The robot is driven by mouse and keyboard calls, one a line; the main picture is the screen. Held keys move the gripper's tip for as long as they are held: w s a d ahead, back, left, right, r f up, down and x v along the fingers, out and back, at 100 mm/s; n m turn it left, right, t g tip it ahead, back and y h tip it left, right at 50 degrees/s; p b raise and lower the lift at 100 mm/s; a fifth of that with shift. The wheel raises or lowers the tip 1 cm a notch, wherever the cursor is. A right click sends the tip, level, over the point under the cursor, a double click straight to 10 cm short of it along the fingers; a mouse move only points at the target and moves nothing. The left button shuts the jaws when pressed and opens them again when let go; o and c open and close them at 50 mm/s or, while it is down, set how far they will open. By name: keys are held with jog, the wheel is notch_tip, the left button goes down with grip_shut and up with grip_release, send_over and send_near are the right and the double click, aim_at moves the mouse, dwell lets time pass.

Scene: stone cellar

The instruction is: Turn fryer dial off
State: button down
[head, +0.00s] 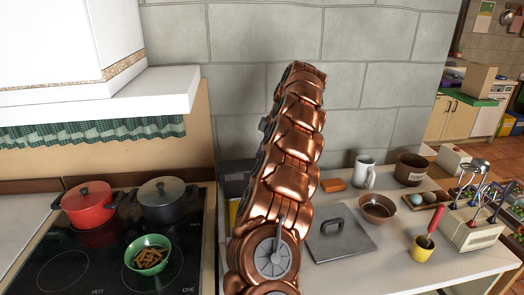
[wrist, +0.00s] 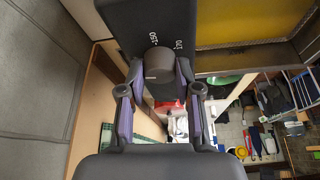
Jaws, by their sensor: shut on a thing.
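The fryer's dark control panel (wrist: 150,22) shows in the wrist view, with the marks 150 and 170 on it. Its round grey dial (wrist: 158,62) is on this panel, between the tips of my gripper (wrist: 158,74). My gripper's purple-padded fingers are shut on the dial from both sides. The yellow oil basin (wrist: 242,22) lies right of the panel. In the head view my copper arm hides most of the fryer (head: 236,172); a dark part and a bit of yellow show left of the arm. The dial and gripper are hidden there.
A red pot (head: 87,205), a dark pot (head: 163,202) and a green bowl of brown pieces (head: 148,256) stand on the black hob at the left. Right of my arm are a grey lid (head: 338,242), a brown bowl (head: 378,208) and a yellow cup (head: 422,250).

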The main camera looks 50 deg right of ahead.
jog(key=shift+n+g+y+p, duration=0.3)
jog(key=shift+n+p, duration=0.15)
jog(key=shift+n, duration=0.35)
jog(key=c, duration=0.8)
grip_release()
jog(key=shift+w+f, duration=0.1)
